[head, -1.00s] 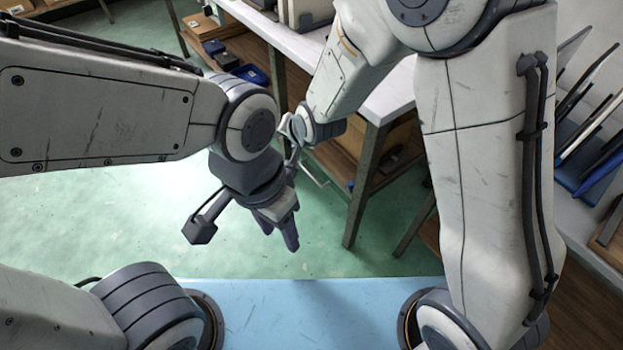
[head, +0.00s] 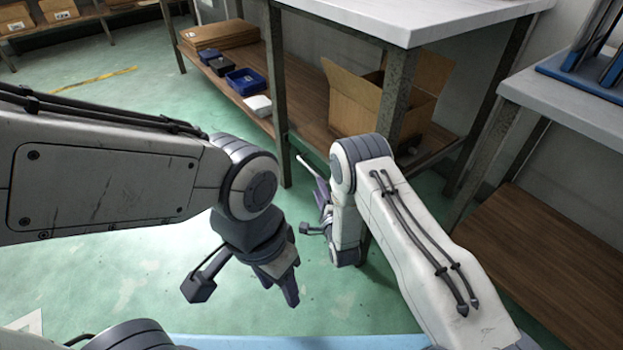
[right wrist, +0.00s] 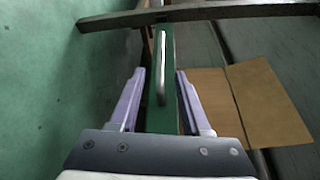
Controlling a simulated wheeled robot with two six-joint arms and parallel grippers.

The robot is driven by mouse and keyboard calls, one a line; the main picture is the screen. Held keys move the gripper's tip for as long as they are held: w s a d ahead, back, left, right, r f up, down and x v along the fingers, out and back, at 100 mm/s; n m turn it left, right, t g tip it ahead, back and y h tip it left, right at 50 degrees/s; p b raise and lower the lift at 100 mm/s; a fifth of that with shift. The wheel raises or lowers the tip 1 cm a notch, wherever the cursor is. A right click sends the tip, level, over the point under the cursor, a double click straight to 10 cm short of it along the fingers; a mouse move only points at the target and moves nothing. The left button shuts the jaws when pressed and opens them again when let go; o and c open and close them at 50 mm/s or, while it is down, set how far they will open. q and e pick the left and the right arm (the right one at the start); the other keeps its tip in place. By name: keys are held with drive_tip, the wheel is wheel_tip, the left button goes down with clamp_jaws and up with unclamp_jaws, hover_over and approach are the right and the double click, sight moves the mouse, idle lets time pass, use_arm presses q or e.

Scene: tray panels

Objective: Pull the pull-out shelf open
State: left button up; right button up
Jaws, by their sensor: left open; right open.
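The lower wooden shelf (head: 318,125) sits under the white-topped table in the head view. In the right wrist view, a green edge panel (right wrist: 167,122) carries a silver bar handle (right wrist: 160,68). My right gripper (right wrist: 160,76) is open, with one finger on each side of the panel and handle; I cannot tell whether they touch. In the head view my right gripper (head: 322,190) is low by the shelf's front, partly hidden by its own arm. A pale bar (head: 308,172) shows beside it. My left gripper (head: 281,287) is open and empty above the green floor.
An open cardboard box (head: 352,105), a blue bin (head: 248,81) and flat brown cardboard (head: 219,35) are on the shelf. Metal table legs (head: 277,95) stand close to my right arm. Another table (head: 570,105) is at right.

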sight(312, 169)
drive_tip(key=b+x, duration=0.4)
drive_tip(key=x, duration=0.4)
drive_tip(key=shift+w, duration=0.3)
drive_tip(key=shift+w+a+b, duration=0.2)
drive_tip(key=shift+w+b, duration=0.3)
drive_tip(key=shift+w, duration=0.15)
clamp_jaws()
idle(0.4)
